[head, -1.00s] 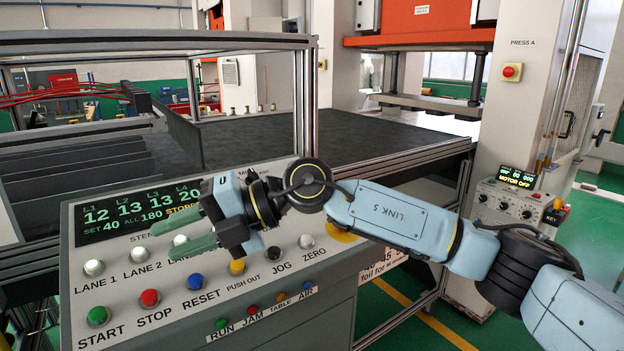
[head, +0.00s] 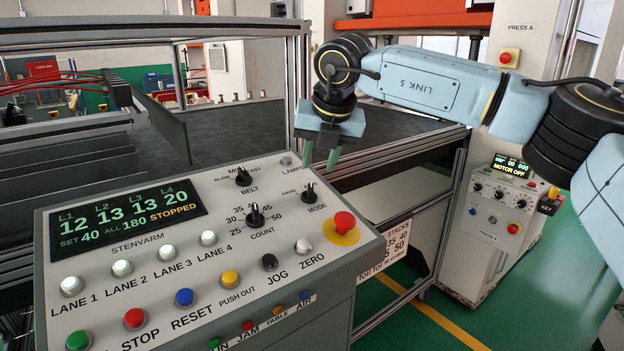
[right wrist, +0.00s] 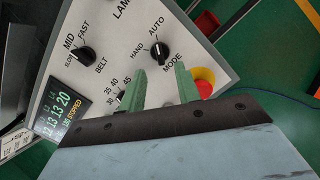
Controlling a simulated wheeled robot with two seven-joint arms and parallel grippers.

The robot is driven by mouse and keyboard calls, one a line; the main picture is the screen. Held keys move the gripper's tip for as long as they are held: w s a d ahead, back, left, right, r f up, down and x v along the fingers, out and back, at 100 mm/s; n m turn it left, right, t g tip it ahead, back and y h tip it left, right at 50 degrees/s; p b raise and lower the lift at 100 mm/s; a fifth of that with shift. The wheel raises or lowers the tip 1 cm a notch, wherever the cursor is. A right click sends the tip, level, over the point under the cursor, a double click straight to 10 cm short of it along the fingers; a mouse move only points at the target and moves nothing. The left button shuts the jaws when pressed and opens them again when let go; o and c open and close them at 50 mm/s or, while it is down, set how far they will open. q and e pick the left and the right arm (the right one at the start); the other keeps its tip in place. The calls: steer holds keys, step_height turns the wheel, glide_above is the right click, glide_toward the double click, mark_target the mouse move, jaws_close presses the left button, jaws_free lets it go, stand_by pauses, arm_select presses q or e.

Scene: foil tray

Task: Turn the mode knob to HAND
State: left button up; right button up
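The mode knob (head: 309,194) is a black pointer knob at the panel's upper right, with HAND printed to its left. In the right wrist view the mode knob (right wrist: 160,51) lies between HAND and AUTO lettering, its pointer seeming to face AUTO. My right gripper (head: 320,166) hangs above the panel's back edge, green fingers pointing down, just above the knob and apart from it. In the right wrist view my right gripper (right wrist: 158,72) has its two fingers apart with nothing between them. In the head view the gripper hides the AUTO label. My left gripper is not in view.
The red emergency button (head: 344,222) on its yellow base stands close to the mode knob. The count knob (head: 255,215) and belt knob (head: 243,177) are to the left. The display (head: 130,215) reads STOPPED. A metal frame post (head: 297,90) rises behind the panel.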

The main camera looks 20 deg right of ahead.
mark_target(312, 187)
steer(key=p+x, duration=0.1)
steer(key=x, duration=0.6)
steer(key=shift+w+f+p, duration=0.2)
steer(key=shift+p, duration=0.1)
jaws_close()
